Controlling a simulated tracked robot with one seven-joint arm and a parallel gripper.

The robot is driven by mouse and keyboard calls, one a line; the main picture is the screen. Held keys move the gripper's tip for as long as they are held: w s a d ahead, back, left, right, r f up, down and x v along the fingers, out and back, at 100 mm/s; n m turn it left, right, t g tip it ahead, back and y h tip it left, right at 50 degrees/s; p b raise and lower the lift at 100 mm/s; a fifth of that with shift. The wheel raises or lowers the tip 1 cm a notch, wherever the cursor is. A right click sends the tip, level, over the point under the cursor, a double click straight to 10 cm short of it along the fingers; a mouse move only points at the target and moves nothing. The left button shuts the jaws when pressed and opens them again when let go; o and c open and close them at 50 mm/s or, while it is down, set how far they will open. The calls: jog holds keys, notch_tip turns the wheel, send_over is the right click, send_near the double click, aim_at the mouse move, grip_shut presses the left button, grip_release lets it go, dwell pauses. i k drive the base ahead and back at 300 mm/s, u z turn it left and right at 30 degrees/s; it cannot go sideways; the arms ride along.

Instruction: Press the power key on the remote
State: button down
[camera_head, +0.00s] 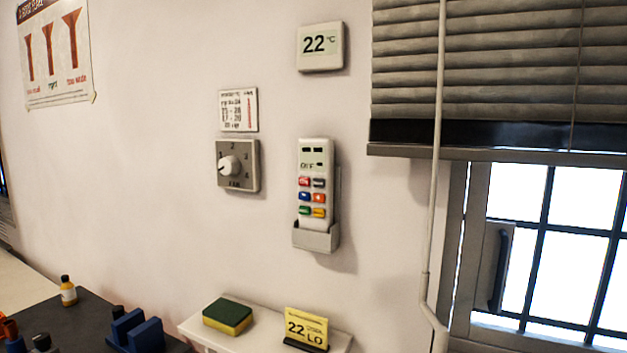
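The white remote (313,180) stands upright in a grey wall holder (316,238), in the middle of the head view. Its small display near the top reads what looks like "OFF". Below the display are small coloured keys in two columns: red and dark at the top, blue and orange or red in the middle, green and yellow at the bottom. The key markings are too small to read, so I cannot tell which one is the power key. My gripper is not in view.
A thermostat display (320,46) reads 22 °C above the remote. A dial (238,166) and a notice (238,110) are to its left. A pipe (433,200) and window blind are at right.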

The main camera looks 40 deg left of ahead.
aim_at(303, 182)
jog(key=u, duration=0.15)
jog(key=k, duration=1.7)
jog(key=u, duration=1.6)
jog(key=i, duration=1)
jog(key=z, duration=0.05)
